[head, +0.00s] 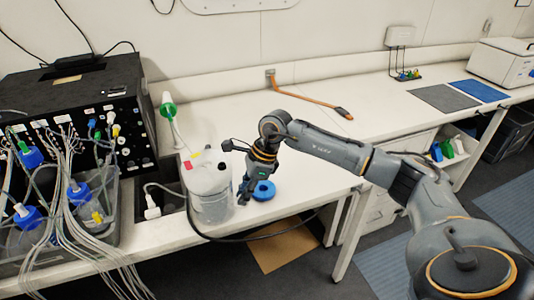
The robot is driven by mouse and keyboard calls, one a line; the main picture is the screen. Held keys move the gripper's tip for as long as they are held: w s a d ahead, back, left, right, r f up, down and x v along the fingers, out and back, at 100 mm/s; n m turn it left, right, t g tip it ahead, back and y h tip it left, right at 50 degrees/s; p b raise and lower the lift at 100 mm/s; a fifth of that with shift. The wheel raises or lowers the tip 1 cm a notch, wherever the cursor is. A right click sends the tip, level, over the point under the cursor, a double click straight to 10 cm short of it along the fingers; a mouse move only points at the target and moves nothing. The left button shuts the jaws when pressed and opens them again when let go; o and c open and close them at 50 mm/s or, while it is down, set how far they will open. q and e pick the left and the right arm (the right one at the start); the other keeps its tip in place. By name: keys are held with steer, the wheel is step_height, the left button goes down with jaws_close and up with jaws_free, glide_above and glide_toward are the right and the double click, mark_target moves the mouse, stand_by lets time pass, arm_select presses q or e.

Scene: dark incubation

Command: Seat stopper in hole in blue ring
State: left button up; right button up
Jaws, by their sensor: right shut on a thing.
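The blue ring (264,190) lies on the white bench near its front edge, right of a clear container. Its hole shows as a darker spot in the middle. My right gripper (247,200) points down just left of the ring, between it and the container. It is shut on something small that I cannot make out. I cannot tell whether the gripper touches the ring. I cannot pick out a stopper; fingers and small scale hide such detail. My left gripper is not in view.
The clear container (212,192) with a pale lid stands close left of my gripper. A black instrument (80,100) with many tubes and blue-capped bottles fills the left. A dark cable hangs along the bench front. An orange strap (300,97) lies behind. The bench right of the ring is clear.

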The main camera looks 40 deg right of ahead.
steer(key=w+d+r+m+t+h+p, duration=0.1)
steer(key=w+d+m+h, duration=0.15)
steer(key=d+m, duration=0.25)
steer(key=w+d+m+t+h+p, duration=0.1)
steer(key=w+d+m+t+p, duration=0.15)
steer(key=d+m, duration=0.3)
steer(key=shift+m+g, duration=0.35)
steer(key=shift+m, duration=0.2)
steer(key=shift+s+d+b+x, duration=0.1)
steer(key=shift+s+b+x, duration=0.1)
steer(key=shift+b+x, duration=0.9)
steer(key=shift+s+d+b+x, duration=0.15)
steer(key=shift+b+x, duration=0.7)
steer(key=shift+x, duration=0.4)
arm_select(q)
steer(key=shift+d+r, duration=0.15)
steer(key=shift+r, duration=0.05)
arm_select(e)
steer(key=shift+f, duration=0.15)
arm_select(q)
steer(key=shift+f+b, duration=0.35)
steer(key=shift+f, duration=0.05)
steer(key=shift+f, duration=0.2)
arm_select(e)
steer(key=shift+f, duration=0.2)
arm_select(q)
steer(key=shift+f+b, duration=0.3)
steer(key=shift+b, duration=0.2)
arm_select(e)
steer(key=shift+f, duration=0.3)
